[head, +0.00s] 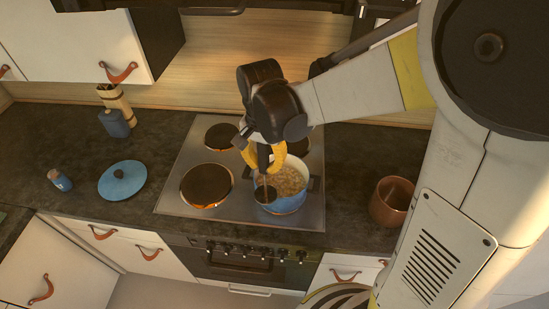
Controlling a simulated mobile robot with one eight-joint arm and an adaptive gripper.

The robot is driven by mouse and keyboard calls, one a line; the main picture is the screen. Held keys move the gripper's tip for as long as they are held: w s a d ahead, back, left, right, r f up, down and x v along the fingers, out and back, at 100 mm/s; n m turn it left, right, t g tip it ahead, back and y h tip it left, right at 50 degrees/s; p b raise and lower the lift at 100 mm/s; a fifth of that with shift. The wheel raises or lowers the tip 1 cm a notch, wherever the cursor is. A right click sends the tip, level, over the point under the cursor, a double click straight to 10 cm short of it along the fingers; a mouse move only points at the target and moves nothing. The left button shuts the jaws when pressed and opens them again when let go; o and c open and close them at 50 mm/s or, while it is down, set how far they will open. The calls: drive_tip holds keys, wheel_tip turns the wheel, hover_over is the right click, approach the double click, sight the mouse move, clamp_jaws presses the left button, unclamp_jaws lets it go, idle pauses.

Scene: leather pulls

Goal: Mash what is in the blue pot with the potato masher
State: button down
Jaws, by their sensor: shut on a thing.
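The blue pot (280,206) stands on the front right of the hob, without a lid. Lumpy yellowish-brown food (290,181) shows inside it. My gripper (264,155), with yellow fingers, is over the left part of the pot. It is shut on the potato masher (265,180), whose dark shaft points down into the pot. The masher's lower end is at the left side of the pot's opening. I cannot tell how deep it sits in the food, and the gripper hides most of the handle.
A blue lid (122,181) lies on the dark counter left of the hob (170,200). A small blue jar (60,180) and a blue utensil holder (114,123) stand farther left. A brown pot (392,201) stands to the right. The other hob plates are empty.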

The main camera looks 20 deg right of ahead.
idle(0.4)
drive_tip(key=w+d+r+n+p, duration=0.3)
drive_tip(key=w+d+r+p, duration=0.1)
drive_tip(key=w+d+r, duration=0.25)
wheel_tip(320, 180, down, 15)
drive_tip(key=b, duration=1.2)
drive_tip(key=shift+s+d, duration=0.25)
drive_tip(key=shift+s, duration=0.05)
